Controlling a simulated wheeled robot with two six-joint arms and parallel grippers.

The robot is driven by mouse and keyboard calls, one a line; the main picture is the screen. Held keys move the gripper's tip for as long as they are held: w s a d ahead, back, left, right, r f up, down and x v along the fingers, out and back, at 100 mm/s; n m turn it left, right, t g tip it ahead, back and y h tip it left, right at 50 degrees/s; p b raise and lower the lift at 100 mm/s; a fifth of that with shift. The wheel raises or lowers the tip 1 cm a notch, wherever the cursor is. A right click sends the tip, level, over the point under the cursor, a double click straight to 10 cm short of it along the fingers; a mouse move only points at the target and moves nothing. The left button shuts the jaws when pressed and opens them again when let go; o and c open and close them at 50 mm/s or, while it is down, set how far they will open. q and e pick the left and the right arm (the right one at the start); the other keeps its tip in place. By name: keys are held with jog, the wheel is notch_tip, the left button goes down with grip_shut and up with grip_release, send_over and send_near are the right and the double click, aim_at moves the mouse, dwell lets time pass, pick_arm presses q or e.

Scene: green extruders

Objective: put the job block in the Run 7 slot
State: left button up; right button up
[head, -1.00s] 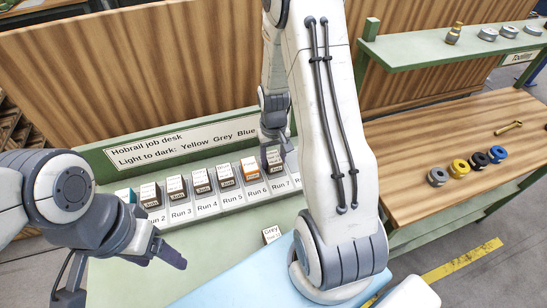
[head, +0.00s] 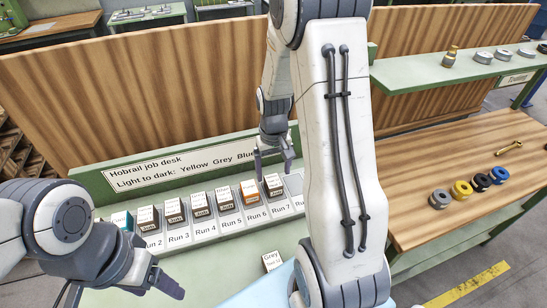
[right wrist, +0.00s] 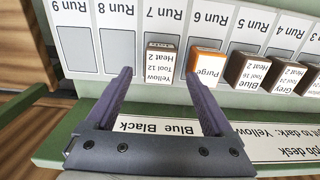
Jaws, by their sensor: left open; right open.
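A block with a white label reading Yellow Heat 2 Tool 12 (right wrist: 163,64) stands upright in the Run 7 slot; it also shows in the head view (head: 274,186). My right gripper (head: 275,160) is open just above and behind it. In the right wrist view its two fingers (right wrist: 160,92) are spread to either side, with a gap around the block. My left gripper (head: 160,272) is open and empty over the desk's left front. A small block labelled Grey (head: 272,261) is on the desk in front of the rack, partly beside my right arm.
An orange-topped Purge block (right wrist: 207,66) stands in Run 6, close beside Run 7. Several dark job blocks fill lower-numbered slots. Run 8 (right wrist: 117,50) and Run 9 (right wrist: 76,49) are empty. The sign board (head: 190,165) rises behind the rack. Coloured spools (head: 461,188) sit on the right bench.

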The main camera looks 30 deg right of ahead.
aim_at(274, 181)
notch_tip(274, 181, up, 7)
jog(key=s+a+r+n, duration=0.2)
jog(key=s+a, duration=0.1)
jog(key=a, duration=0.5)
jog(key=s+a+r+n, duration=0.1)
jog(key=s+a+n, duration=0.15)
jog(key=a, duration=0.55)
jog(key=s+a+n+y, duration=0.1)
jog(key=s+a+n, duration=0.4)
jog(key=s, duration=0.8)
jog(key=a+r, duration=0.1)
jog(key=a, duration=0.2)
jog(key=shift+s+a+n+b, duration=0.35)
jog(key=shift+s+a+b, duration=0.05)
